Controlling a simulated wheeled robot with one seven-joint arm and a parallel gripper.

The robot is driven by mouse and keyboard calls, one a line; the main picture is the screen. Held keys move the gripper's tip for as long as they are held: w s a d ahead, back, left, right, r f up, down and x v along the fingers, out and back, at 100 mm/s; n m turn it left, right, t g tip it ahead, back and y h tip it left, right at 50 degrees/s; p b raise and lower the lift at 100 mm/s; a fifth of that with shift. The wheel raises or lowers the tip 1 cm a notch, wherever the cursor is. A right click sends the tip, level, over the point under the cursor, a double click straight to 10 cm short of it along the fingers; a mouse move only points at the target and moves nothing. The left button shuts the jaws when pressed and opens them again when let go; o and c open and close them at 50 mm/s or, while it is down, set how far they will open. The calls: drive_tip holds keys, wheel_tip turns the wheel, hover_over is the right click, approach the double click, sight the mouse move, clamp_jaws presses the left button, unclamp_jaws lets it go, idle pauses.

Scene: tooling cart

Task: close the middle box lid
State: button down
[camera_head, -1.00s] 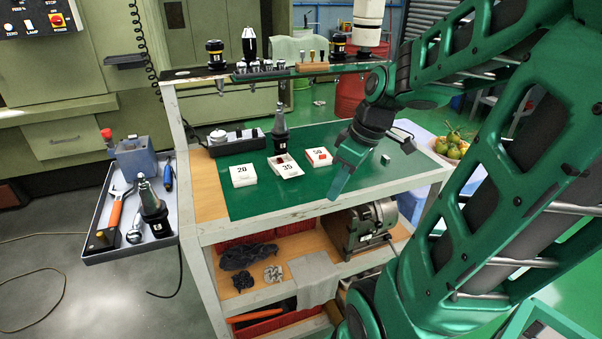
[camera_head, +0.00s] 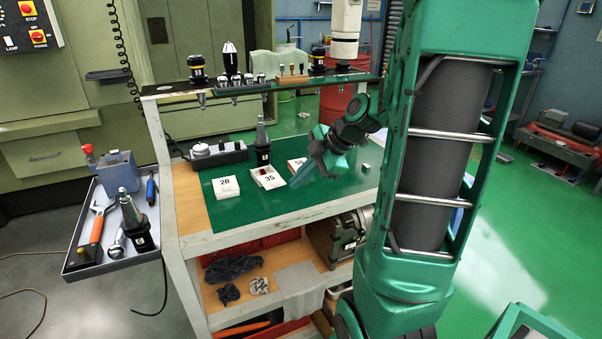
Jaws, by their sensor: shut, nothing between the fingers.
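Three small white boxes stand in a row on the cart's green top (camera_head: 236,210). The middle box (camera_head: 268,182), marked 35, shows a dark red patch at its back half and looks open; how its lid lies is too small to tell. The left box (camera_head: 225,189), marked 20, looks closed. The right box (camera_head: 295,162), marked 50, is partly hidden by my gripper. My gripper (camera_head: 299,181) is shut and empty, tilted down to the left, just right of the middle box and apart from it.
A dark tool holder (camera_head: 262,148) stands upright close behind the middle box. A black tray (camera_head: 218,156) lies behind the left box. A raised shelf (camera_head: 300,82) with tooling spans the back. The green top in front of the boxes is clear.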

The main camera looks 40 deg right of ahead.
sight(267, 178)
drive_tip(key=x, duration=0.5)
drive_tip(key=shift+w+d, duration=0.15)
drive_tip(key=shift+w, duration=0.4)
drive_tip(key=shift+w+d, duration=0.2)
drive_tip(key=shift+w, duration=0.35)
drive_tip(key=shift+w+d+r, duration=0.1)
drive_tip(key=shift+w, duration=0.7)
drive_tip(key=w, duration=0.3)
drive_tip(key=w+d, duration=0.1)
drive_tip(key=w, duration=0.2)
drive_tip(key=shift+w+d, duration=0.1)
